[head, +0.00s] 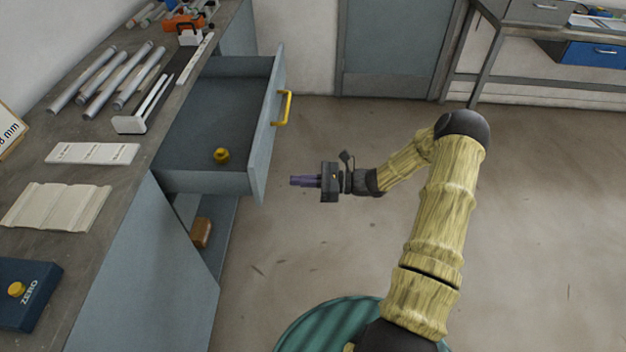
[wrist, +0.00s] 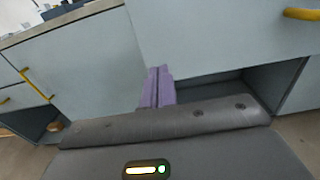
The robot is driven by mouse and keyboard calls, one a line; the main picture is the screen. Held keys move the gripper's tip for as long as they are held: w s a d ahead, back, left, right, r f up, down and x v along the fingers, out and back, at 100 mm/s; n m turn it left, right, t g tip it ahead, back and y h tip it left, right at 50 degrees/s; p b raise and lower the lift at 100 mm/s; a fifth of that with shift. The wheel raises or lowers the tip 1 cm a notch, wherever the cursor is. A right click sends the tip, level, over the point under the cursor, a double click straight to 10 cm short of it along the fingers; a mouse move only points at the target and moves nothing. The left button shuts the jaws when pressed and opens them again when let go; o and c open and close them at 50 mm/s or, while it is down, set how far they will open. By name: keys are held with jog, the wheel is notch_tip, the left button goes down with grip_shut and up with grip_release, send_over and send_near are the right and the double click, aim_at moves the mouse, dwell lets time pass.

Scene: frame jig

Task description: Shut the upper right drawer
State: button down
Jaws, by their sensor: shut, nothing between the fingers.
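The upper right drawer (head: 263,150) is pulled far out from the grey bench, its open top showing the inside. Its yellow bar handle (head: 284,108) is on the outer face. A small yellow knob-like piece (head: 221,156) lies in it. My gripper (head: 293,181) has purple fingers, held together and empty, pointing left toward the near end of the drawer front. A gap shows between fingertips and front in the head view. In the wrist view, the fingers (wrist: 159,74) overlap the lower edge of the pale front (wrist: 220,40); contact cannot be told. The handle (wrist: 302,14) is at upper right.
Under the drawer is an open space with a brown block (head: 201,232). The benchtop (head: 95,215) carries metal rods (head: 117,80), pale plates (head: 92,153) and a blue ZERO box (head: 25,290). The floor right of the drawer is clear. Another bench (head: 540,30) stands at the back right.

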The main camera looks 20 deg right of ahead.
aim_at(260, 179)
jog(key=x, duration=0.8)
